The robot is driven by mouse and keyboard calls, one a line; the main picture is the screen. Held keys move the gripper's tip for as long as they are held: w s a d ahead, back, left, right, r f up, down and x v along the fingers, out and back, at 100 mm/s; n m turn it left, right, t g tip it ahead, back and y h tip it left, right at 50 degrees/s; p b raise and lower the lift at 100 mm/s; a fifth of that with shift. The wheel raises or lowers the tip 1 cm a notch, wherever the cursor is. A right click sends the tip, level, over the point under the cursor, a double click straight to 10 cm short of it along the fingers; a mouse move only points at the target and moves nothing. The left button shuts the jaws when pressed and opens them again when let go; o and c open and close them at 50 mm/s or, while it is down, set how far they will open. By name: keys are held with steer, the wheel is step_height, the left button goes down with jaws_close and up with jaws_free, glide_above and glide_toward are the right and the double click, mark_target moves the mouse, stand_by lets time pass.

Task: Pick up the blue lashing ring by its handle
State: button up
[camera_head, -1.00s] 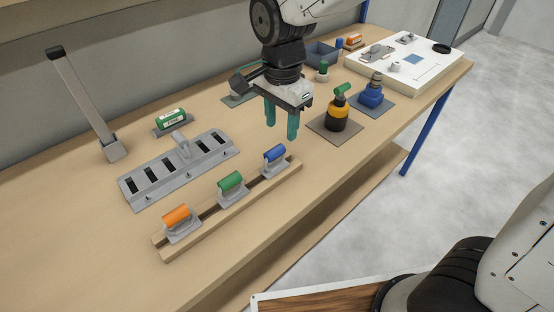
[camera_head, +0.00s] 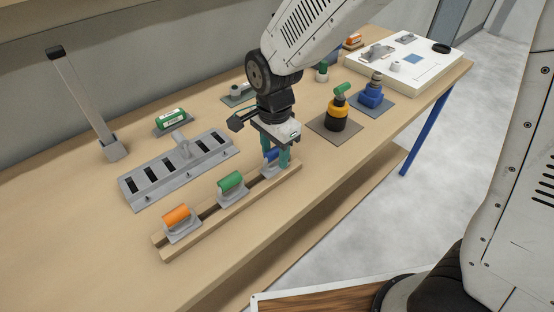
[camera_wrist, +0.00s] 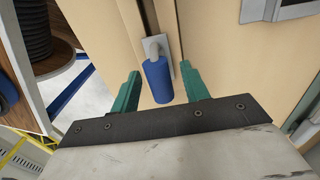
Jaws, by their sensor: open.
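The blue lashing ring (camera_head: 270,156) stands at the far right end of a wooden rack, partly hidden by my fingers in the head view. In the wrist view its blue cylindrical handle (camera_wrist: 164,82) lies between my two teal fingers, above a grey base plate (camera_wrist: 154,47). My gripper (camera_head: 276,158) is open, with a finger on either side of the handle. A gap shows between each finger and the handle in the wrist view (camera_wrist: 162,88). Whether the fingertips reach down past the handle is hard to tell.
A green-handled piece (camera_head: 231,182) and an orange-handled piece (camera_head: 177,216) stand on the same wooden rack (camera_head: 208,233). A grey slotted plate (camera_head: 180,172) lies behind it. A yellow-and-black item (camera_head: 337,118) stands on a mat to the right. The table's front edge is close to the rack.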

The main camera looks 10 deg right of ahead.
jaws_close()
steer(key=shift+r, duration=2)
